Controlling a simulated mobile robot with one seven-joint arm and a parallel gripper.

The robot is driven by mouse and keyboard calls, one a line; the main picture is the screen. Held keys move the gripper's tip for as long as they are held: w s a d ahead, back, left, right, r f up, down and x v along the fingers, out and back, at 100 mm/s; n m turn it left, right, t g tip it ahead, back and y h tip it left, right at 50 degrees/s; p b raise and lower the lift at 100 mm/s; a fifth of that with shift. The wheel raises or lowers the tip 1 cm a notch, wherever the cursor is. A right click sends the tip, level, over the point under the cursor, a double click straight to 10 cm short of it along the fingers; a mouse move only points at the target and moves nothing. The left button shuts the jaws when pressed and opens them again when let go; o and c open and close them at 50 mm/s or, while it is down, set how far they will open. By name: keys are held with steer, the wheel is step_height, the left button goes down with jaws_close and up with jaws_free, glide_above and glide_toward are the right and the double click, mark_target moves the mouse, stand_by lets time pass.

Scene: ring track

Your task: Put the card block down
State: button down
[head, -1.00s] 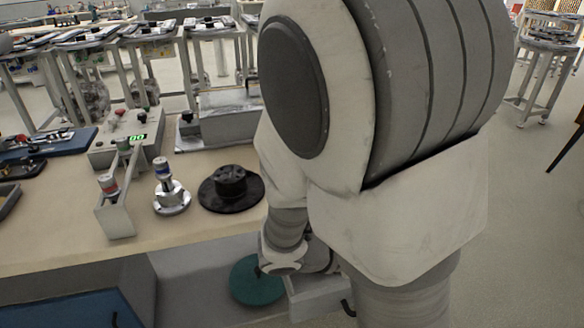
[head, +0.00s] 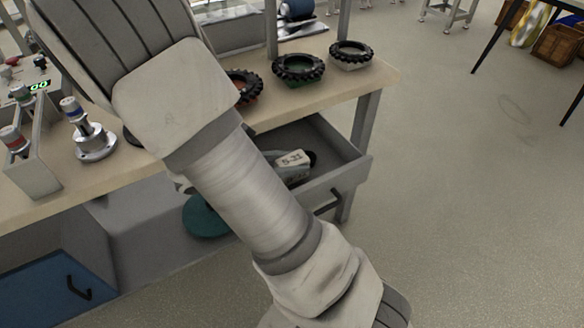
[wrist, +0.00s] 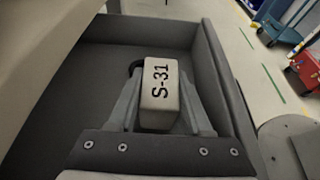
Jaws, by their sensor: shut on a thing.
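The card block (wrist: 160,95) is a pale block with a rounded top edge, marked S-31. My gripper (wrist: 161,78) is shut on it, one finger on each side. In the wrist view the grey drawer (wrist: 100,60) lies beyond and around the block. In the head view the block (head: 293,160) shows at the open drawer (head: 345,180), partly hidden behind my arm. I cannot tell whether the block touches the drawer floor. A dark curved thing shows beside the block, unclear.
The drawer sits under the workbench (head: 385,78). Several black toothed rings, such as one on a green base (head: 298,68), stand on the bench. A teal disc (head: 205,220) lies below it, and a blue panel (head: 50,290) is at lower left.

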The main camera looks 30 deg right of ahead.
steer(key=shift+f, duration=0.35)
steer(key=shift+f, duration=0.2)
steer(key=shift+c, duration=1.6)
jaws_free()
steer(key=shift+r, duration=0.1)
